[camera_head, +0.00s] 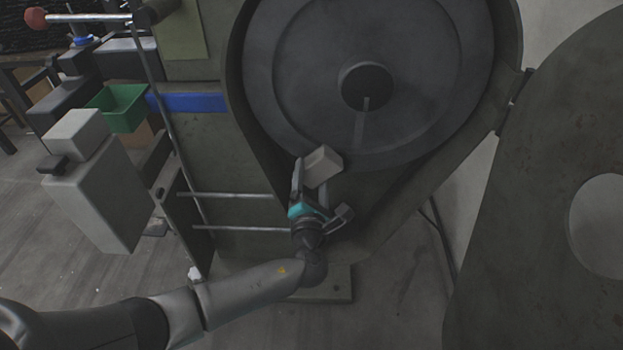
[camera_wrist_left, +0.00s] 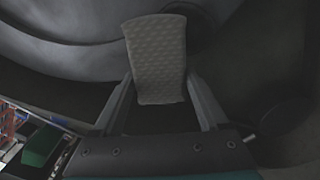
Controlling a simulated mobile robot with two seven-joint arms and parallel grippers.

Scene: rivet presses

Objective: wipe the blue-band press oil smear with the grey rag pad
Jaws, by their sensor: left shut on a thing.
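The grey rag pad (camera_head: 322,165) is a pale block held between the fingers of my left gripper (camera_head: 311,176). It is at the lower rim of the press's big dark wheel (camera_head: 285,95). In the left wrist view the pad (camera_wrist_left: 157,60) shows a dimpled face between the two fingers (camera_wrist_left: 160,88), with the wheel behind it. I cannot tell whether the pad touches the wheel. The press has a blue band (camera_head: 195,102) on its frame. A paler streak (camera_head: 360,130) runs down from the wheel hub; I cannot tell whether it is oil. My right gripper is out of view.
A curved guard rim surrounds the wheel. A large dark panel with a round hole (camera_head: 530,220) stands at the right. A green bin (camera_head: 120,106), a grey box-shaped unit (camera_head: 95,195) and horizontal rods (camera_head: 240,195) are at the left. Bare floor shows at lower left.

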